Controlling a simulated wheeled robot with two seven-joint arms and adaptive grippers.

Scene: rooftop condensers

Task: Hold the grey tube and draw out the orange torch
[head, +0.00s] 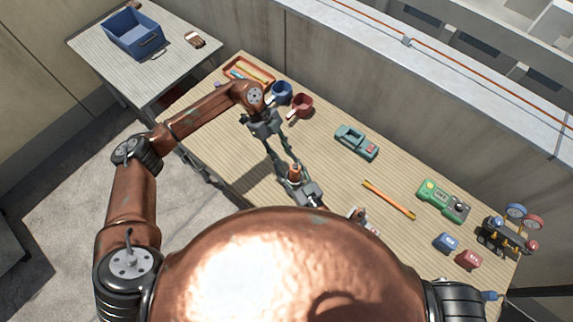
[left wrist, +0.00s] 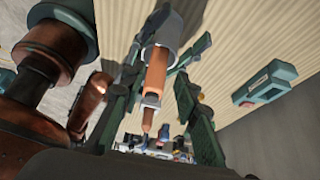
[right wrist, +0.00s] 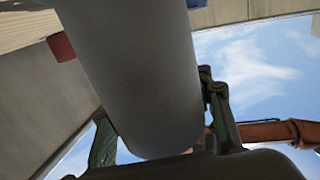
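The grey tube (right wrist: 140,75) fills the middle of the right wrist view, between the fingers of my right gripper (right wrist: 160,135), which is shut on it. In the left wrist view the tube (left wrist: 158,30) shows its open end, with the orange torch (left wrist: 155,75) sticking out of it. The torch's far part inside the tube is hidden. My left gripper (left wrist: 160,105) is open, its fingers on either side of the torch with gaps between. In the head view the left gripper (head: 283,160) is just above the small orange torch end (head: 295,170).
On the table (head: 330,180) are a blue mug (head: 281,92), a red mug (head: 301,104), a teal device (head: 356,142), an orange stick (head: 388,199), a green meter (head: 442,200) and a gauge set (head: 510,232). A side table (head: 90,52) holds a blue bin (head: 133,36).

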